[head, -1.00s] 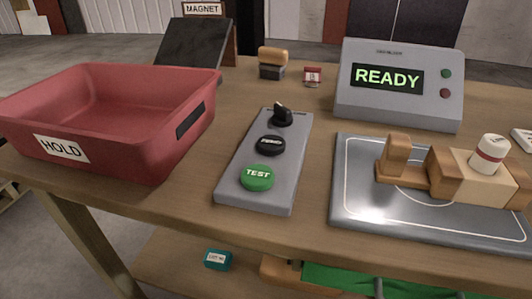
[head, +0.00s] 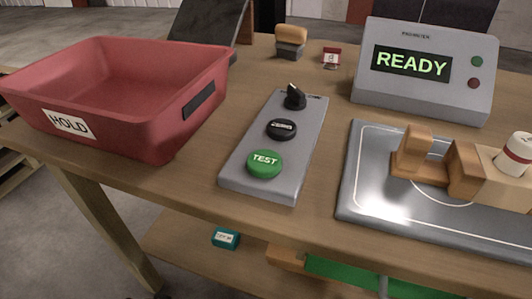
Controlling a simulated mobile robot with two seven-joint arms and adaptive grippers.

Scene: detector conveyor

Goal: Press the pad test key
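A grey control box (head: 245,184) lies on the wooden bench near the middle of the head view. It carries a green round key marked TEST (head: 264,163) at its near end. A black round key (head: 281,129) sits behind that, its label hard to read, and a black rotary knob (head: 295,97) is at the far end. A grey display unit (head: 425,98) at the back right reads READY on its screen (head: 411,63). Neither of my grippers shows in the head view.
A red HOLD bin (head: 150,133) stands left of the control box. A metal plate (head: 372,203) with wooden blocks and a white, red-banded piece (head: 516,152) lies to the right. A wooden-handled stamp (head: 291,42) and a small red-and-white item (head: 331,57) stand behind. Air above the control box is clear.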

